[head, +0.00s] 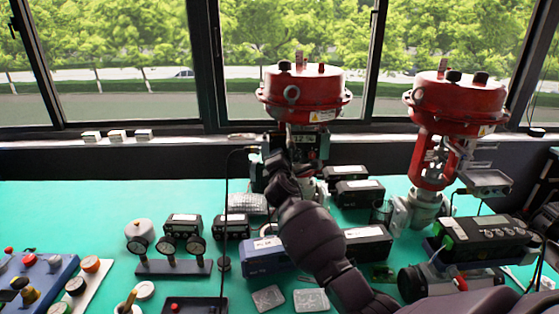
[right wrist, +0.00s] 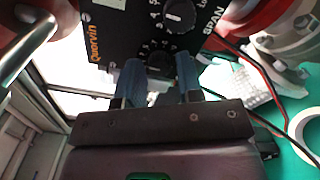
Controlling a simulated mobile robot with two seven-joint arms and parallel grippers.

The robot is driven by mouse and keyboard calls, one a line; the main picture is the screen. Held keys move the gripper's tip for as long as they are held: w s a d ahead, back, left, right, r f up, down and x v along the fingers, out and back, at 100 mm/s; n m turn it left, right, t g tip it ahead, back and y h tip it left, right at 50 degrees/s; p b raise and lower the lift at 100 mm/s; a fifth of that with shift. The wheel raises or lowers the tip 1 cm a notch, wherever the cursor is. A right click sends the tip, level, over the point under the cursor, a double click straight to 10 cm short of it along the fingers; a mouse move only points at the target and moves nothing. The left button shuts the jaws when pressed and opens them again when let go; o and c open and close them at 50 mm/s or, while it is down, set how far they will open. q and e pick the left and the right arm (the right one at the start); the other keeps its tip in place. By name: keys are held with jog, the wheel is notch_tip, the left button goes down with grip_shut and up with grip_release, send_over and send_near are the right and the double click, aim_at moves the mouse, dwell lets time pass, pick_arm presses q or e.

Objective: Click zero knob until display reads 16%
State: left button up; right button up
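The valve positioner's black panel (right wrist: 122,32), marked Quorvin, fills the top of the right wrist view. Its upper black knob (right wrist: 179,15) sits beside the word SPAN. A lower black knob (right wrist: 160,60) with a number scale lies between the blue fingers of my right gripper (right wrist: 159,72). The fingers stand on either side of this knob; I cannot tell whether they press on it. In the head view, the positioner (head: 312,146) is on the middle red valve (head: 303,92), partly hidden by my right arm. No display reading is legible. My left gripper is out of view.
A second red valve (head: 455,100) stands to the right. Several black boxes and a gauge stand (head: 172,266) sit on the green table (head: 60,210). A blue panel with buttons (head: 38,280) is at lower left. A thin black cable hangs left of my arm.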

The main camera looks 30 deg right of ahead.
jog(key=shift+w+d, duration=0.1)
jog(key=shift+w, duration=0.1)
jog(key=shift+c, duration=0.5)
grip_shut()
jog(key=shift+m, duration=0.3)
